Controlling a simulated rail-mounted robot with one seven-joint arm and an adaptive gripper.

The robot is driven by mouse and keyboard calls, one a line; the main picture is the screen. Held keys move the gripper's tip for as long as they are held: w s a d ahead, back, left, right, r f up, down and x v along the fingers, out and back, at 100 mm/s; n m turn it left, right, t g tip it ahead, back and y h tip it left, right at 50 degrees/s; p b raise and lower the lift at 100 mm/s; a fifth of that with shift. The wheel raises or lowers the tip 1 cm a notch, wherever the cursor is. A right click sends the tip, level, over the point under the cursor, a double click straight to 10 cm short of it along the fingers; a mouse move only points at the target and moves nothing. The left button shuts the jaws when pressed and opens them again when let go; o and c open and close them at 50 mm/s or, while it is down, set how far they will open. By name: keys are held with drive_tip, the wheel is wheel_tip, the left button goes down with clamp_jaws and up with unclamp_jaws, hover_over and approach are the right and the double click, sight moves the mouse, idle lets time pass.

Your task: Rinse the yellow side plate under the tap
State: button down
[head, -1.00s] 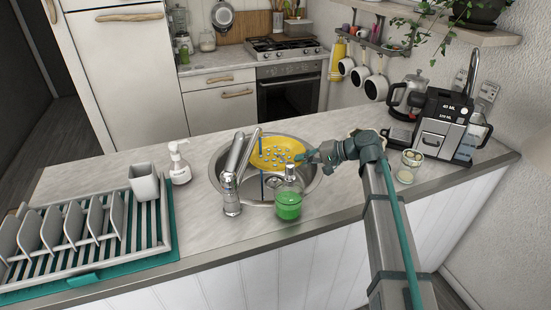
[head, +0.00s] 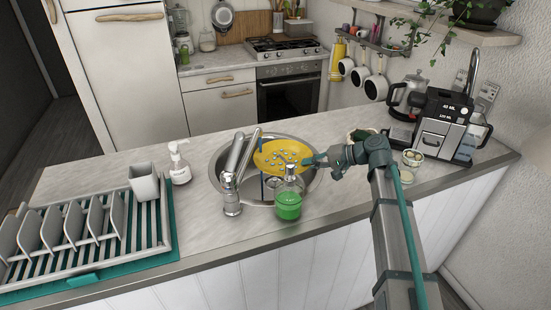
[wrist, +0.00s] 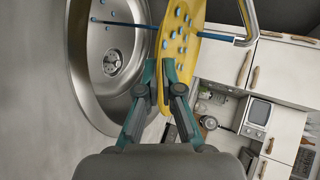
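The yellow side plate (head: 292,156) is tilted over the round steel sink (head: 215,172), with blue drops on its face. My gripper (head: 312,160) is shut on the plate's right edge. In the wrist view the gripper's fingers (wrist: 161,82) pinch the rim of the plate (wrist: 184,52). The tap (head: 231,190) stands at the sink's near left, its spout reaching over the basin. Blue water (wrist: 120,23) runs from the spout past the plate toward the sink (wrist: 85,62).
A green soap bottle (head: 288,198) stands at the sink's front edge, close to the plate. A white pump bottle (head: 180,165) and a dish rack (head: 115,225) are on the left. A small jar (head: 411,160) and a coffee machine (head: 445,125) are on the right.

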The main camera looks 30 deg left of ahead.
drive_tip(key=shift+w+d, duration=0.1)
drive_tip(key=shift+d, duration=3.45)
